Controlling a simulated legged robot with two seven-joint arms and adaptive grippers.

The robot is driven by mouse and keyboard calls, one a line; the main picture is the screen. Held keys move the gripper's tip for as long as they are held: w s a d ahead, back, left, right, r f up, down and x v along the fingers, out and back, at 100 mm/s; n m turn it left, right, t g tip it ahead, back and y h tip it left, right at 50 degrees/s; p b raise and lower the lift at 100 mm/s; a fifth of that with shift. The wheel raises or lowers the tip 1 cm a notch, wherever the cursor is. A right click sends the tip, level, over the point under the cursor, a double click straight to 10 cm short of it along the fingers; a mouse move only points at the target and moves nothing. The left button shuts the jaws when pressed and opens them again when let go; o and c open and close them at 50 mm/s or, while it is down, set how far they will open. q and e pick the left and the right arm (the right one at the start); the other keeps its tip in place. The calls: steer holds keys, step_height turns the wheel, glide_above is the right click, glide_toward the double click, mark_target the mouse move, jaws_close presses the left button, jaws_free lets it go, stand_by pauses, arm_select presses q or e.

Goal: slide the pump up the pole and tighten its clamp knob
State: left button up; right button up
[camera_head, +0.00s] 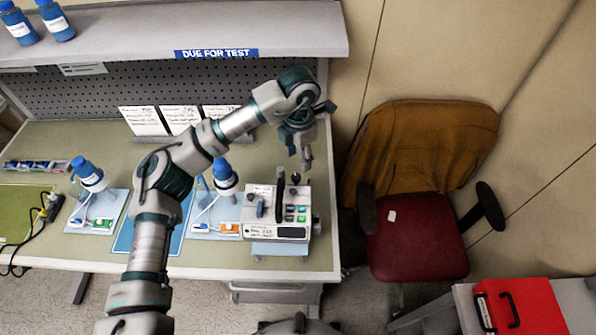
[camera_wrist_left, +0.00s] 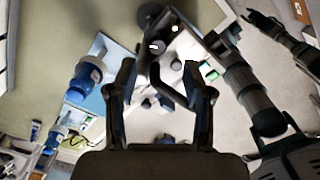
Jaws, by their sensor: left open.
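The grey-white pump (camera_head: 262,232) stands at the right front of the bench, with a small screen and green keys. I cannot tell which knob is the clamp's. My left gripper (camera_head: 300,158) points down above the pump's back right part, open and apparently empty. In the left wrist view its fingers (camera_wrist_left: 168,85) stand apart, with a dark bent bar between them in the picture. The pump (camera_wrist_left: 187,45) lies beyond them; contact cannot be told.
Blue-capped bottles (camera_head: 87,174) stand on blue mats left of the pump. Paper cards (camera_head: 143,121) lean at the back below a shelf (camera_head: 150,45). A red-seated chair (camera_head: 415,240) is close to the bench's right end.

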mark_target(294, 176)
arm_select(q)
steer(key=f, duration=0.3)
steer(key=a+f+p, duration=0.1)
steer(key=f, duration=0.3)
steer(key=shift+s+a, duration=0.1)
steer(key=shift+a, duration=0.1)
steer(key=shift+a+f, duration=0.15)
steer(key=shift+f, duration=0.2)
steer(key=shift+d, duration=0.5)
steer(key=shift+c, duration=1.4)
steer(key=shift+d, duration=0.3)
jaws_close()
steer(key=shift+a, duration=0.25)
steer(key=shift+a+f+m+b, duration=0.1)
steer(key=shift+f+m+b, duration=0.1)
steer(key=shift+m+b, duration=0.9)
steer(key=shift+r+m, duration=0.15)
steer(key=shift+m, duration=0.25)
steer(key=shift+o, duration=1.4)
jaws_free()
steer(key=shift+a, duration=0.15)
arm_select(e)
steer(key=shift+a+f, duration=0.5)
steer(key=shift+f, duration=0.1)
